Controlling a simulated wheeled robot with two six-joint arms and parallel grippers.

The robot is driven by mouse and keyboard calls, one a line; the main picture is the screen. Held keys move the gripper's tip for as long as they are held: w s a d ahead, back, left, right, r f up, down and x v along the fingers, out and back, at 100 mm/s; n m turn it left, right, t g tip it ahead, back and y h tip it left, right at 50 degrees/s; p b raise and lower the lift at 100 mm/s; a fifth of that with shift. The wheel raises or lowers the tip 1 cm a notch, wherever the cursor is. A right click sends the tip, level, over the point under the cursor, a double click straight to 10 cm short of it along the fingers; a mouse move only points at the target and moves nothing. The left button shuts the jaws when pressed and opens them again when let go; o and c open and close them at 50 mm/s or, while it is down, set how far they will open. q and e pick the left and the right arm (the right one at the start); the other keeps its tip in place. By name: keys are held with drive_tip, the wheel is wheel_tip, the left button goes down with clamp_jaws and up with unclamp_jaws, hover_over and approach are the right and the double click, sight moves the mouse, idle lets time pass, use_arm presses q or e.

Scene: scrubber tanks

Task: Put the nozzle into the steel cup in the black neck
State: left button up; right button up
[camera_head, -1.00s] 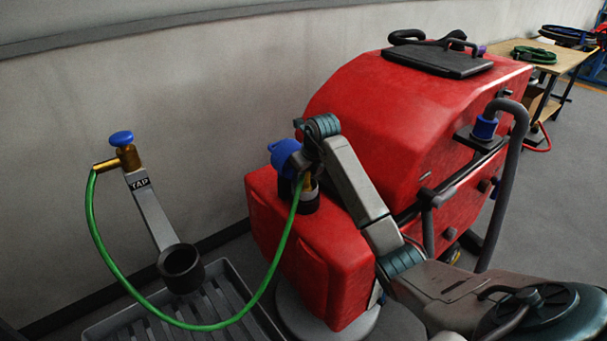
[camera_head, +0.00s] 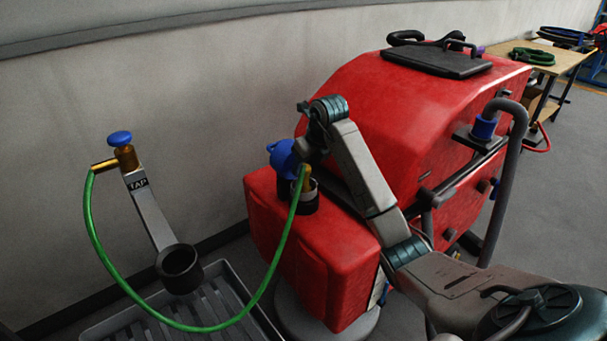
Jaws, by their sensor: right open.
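The brass nozzle (camera_head: 307,175) on the end of the green hose (camera_head: 272,275) stands roughly upright at the black neck (camera_head: 300,207) on the red machine. Its lower end appears to be inside the steel cup (camera_head: 312,186), of which only part of the rim shows. How deep it sits is hidden. My right gripper (camera_head: 311,152) is open, just above the nozzle and apart from it as far as I can tell. Its fingers are small and partly hidden against the blue cap (camera_head: 283,158), which stands open behind the neck. My left gripper is not in view.
The hose hangs in a loop from the brass tap (camera_head: 126,157) with a blue knob. A black ring holder (camera_head: 180,268) on the tap's arm hangs over a grey slatted tray (camera_head: 215,305). The red machine (camera_head: 400,120) fills the middle. A wooden table (camera_head: 555,58) stands far right.

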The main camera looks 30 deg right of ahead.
drive_tip(key=v, duration=0.6)
drive_tip(key=shift+r, duration=0.2)
